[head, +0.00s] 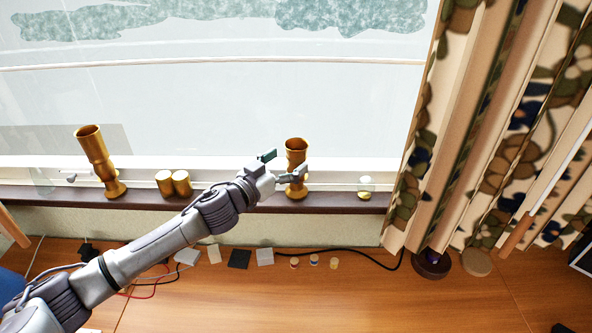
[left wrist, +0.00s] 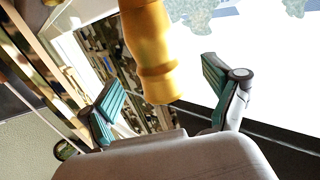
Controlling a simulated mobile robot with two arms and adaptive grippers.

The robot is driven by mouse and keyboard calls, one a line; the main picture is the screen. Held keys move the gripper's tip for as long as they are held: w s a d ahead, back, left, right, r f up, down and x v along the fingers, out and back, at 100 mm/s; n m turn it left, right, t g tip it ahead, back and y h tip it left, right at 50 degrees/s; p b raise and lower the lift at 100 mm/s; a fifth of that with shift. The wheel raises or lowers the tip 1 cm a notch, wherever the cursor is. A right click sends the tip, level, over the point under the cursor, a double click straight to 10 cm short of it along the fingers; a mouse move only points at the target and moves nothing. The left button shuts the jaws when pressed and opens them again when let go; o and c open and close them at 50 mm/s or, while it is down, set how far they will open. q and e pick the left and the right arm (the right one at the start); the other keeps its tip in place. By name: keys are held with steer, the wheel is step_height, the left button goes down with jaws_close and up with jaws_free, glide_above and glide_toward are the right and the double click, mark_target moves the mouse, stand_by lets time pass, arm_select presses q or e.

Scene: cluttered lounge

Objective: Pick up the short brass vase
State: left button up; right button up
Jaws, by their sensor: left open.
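The short brass vase (head: 296,149) stands upright on the dark window sill, right of centre in the head view. My left gripper (head: 284,165) is open in front of it, and its wrist and fingers hide part of the vase. In the left wrist view the yellow-gold vase (left wrist: 150,50) shows in the gap between the two spread fingers of the gripper (left wrist: 165,88). I cannot tell whether either finger touches it. A taller brass vase (head: 95,152) stands at the left of the sill. My right gripper is not in view.
Two small brass cylinders (head: 173,183) stand on the sill between the vases. A small glass with something yellow (head: 365,188) stands right of the short vase. A patterned curtain (head: 425,130) hangs at the right. Small items and cables lie on the wooden surface (head: 350,300) below.

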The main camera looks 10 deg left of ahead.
arm_select(q)
steer(key=x, duration=0.3)
steer(key=shift+w+d+p, duration=0.3)
steer(key=shift+s+a, duration=0.1)
steer(key=shift+c, duration=1.4)
jaws_close()
steer(key=shift+r, duration=0.15)
